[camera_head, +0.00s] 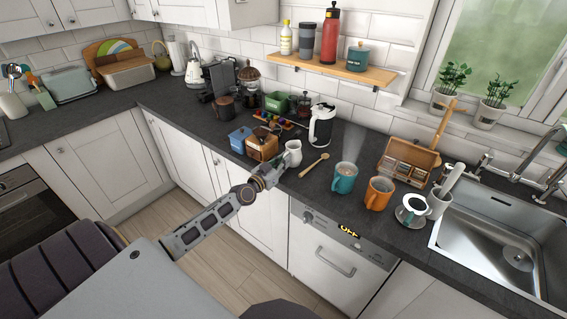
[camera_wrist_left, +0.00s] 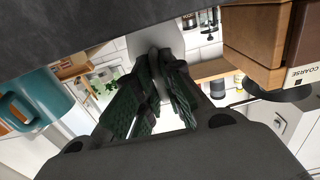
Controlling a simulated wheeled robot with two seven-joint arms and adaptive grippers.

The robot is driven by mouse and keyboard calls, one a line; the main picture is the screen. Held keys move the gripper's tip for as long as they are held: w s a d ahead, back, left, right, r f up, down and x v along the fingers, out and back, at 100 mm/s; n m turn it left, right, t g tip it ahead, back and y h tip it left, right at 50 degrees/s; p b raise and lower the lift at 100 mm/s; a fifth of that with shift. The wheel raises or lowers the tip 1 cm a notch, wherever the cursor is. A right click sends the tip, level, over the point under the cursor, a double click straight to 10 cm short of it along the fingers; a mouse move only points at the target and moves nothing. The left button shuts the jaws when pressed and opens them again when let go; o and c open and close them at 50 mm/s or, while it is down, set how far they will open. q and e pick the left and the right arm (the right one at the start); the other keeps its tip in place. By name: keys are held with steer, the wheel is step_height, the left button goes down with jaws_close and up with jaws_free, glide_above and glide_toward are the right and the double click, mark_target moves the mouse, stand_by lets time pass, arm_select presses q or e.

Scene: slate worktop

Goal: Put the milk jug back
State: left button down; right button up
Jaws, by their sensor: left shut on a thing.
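The small white milk jug (camera_head: 293,152) is upright by the worktop's front edge, just right of the wooden grinder box. My left gripper (camera_head: 275,172) reaches it from the front left and is shut on it. In the left wrist view the dark green fingers (camera_wrist_left: 160,80) close at the jug's pale body (camera_wrist_left: 150,40), and they hide much of it. I cannot tell whether the jug rests on the worktop or is slightly raised. My right gripper is not in view.
A wooden box marked COARSE (camera_wrist_left: 265,40) is close by the gripper. A wooden spoon (camera_head: 314,165), teal mug (camera_head: 344,180), orange mug (camera_head: 378,196) and black-and-white kettle (camera_head: 320,128) stand or lie to the right. A wall shelf (camera_head: 345,69) is above.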

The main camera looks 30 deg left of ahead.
arm_select(q)
steer(key=c, duration=2)
jaws_free()
steer(key=shift+f, duration=0.15)
steer(key=o, duration=0.5)
steer(key=shift+s+r, duration=0.1)
steer(key=shift+r, duration=0.1)
steer(key=shift+s+a+b, duration=0.2)
steer(key=shift+s+b, duration=0.05)
steer(key=shift+s, duration=2.7)
steer(key=shift+s+a+b, duration=0.2)
steer(key=shift+s, duration=2.7)
